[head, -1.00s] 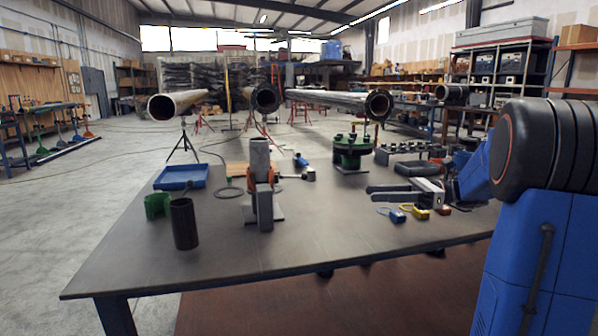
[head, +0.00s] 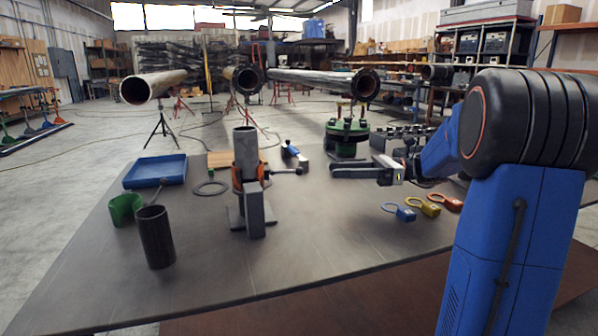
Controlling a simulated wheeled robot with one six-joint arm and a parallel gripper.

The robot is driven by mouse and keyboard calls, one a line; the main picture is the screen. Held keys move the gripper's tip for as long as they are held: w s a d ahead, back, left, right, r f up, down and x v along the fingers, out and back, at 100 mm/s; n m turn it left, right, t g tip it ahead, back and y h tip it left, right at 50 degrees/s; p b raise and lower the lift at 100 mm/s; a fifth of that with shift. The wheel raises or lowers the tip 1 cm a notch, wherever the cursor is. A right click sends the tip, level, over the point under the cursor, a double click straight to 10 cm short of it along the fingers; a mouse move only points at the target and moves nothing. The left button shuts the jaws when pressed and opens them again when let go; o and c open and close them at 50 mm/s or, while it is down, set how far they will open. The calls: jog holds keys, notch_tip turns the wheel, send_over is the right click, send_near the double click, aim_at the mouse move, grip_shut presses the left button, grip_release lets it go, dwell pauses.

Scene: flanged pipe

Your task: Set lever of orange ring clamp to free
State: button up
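The orange ring clamp (head: 238,180) sits around a grey upright pipe (head: 246,150) on a stand near the table's middle. A dark lever with a knob end (head: 291,171) sticks out from the clamp to the right, roughly level. A grey upright block (head: 254,212) hides part of the clamp's front. My gripper (head: 334,172) is right of the lever's end, apart from it in the picture, with its fingers pointing left. A gap shows between the two fingers, and nothing is seen between them.
A blue tray (head: 155,171), a green open ring (head: 125,208) and a dark tube (head: 155,238) stand at the left. A green flange (head: 346,135) stands behind my gripper. The table's front is clear.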

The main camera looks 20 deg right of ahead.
aim_at(300, 170)
jog(key=x, duration=1.1)
jog(key=shift+w+a, duration=0.1)
jog(key=shift+a, duration=0.25)
grip_shut()
